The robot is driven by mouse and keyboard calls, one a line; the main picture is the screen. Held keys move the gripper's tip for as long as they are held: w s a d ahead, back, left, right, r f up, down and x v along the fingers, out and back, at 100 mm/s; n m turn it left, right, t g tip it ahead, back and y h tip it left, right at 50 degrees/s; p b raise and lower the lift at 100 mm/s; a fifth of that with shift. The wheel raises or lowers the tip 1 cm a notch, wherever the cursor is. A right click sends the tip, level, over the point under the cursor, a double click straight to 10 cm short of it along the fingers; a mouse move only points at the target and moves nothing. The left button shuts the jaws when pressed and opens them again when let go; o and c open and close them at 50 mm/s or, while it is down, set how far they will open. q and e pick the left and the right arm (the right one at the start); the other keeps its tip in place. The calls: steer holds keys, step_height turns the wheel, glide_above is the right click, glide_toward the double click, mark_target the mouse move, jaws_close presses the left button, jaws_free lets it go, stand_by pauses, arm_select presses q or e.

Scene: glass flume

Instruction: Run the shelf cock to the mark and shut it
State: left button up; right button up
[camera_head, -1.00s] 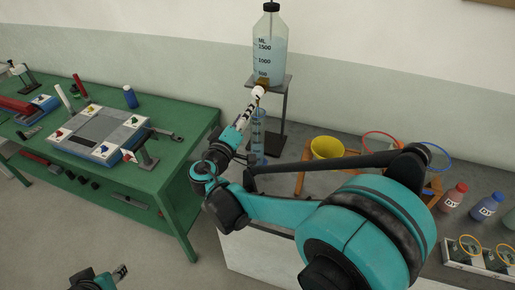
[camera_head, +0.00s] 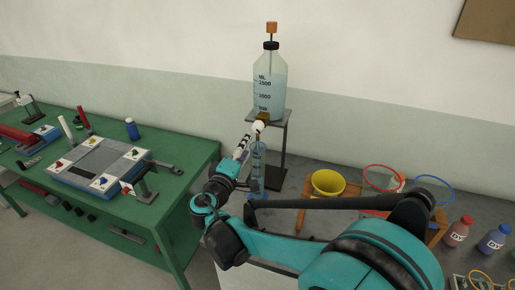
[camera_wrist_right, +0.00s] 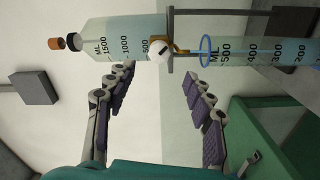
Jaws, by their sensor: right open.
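A clear bottle (camera_head: 270,75) of pale blue liquid stands on a raised shelf (camera_head: 281,118). Its brass cock (camera_head: 263,116) with a white round knob (camera_head: 258,127) is low on the bottle. A graduated cylinder (camera_head: 257,168) stands below. In the right wrist view, lying sideways, the knob (camera_wrist_right: 159,51), brass cock (camera_wrist_right: 180,50) and blue-rimmed cylinder (camera_wrist_right: 250,52) show; I cannot tell the cylinder's liquid level. My right gripper (camera_head: 248,142) is open and empty, its fingers (camera_wrist_right: 165,95) pointing toward the knob, apparently apart from it. My left gripper is not in view.
A green bench (camera_head: 180,192) with apparatus stands at left. A yellow bowl (camera_head: 328,183), red hoop (camera_head: 385,178), blue hoop (camera_head: 434,182) and red (camera_head: 458,231) and blue (camera_head: 494,239) bottles are on the grey bench at right. My right arm spans its front.

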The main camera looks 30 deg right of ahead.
mark_target(256, 129)
steer(key=w+d+n+b, duration=0.1)
steer(key=w+d+n, duration=0.1)
steer(key=n, duration=0.4)
steer(key=w+d+n+b, duration=0.2)
steer(key=w+d+n, duration=0.1)
steer(key=n, duration=0.3)
steer(key=w+d+n+b, duration=0.1)
steer(key=w+d+n, duration=0.1)
steer(key=n, duration=0.4)
steer(key=shift+w+d+r+b, duration=0.15)
steer(key=shift+d+b, duration=0.25)
steer(key=shift+d, duration=0.4)
steer(key=c, duration=1.2)
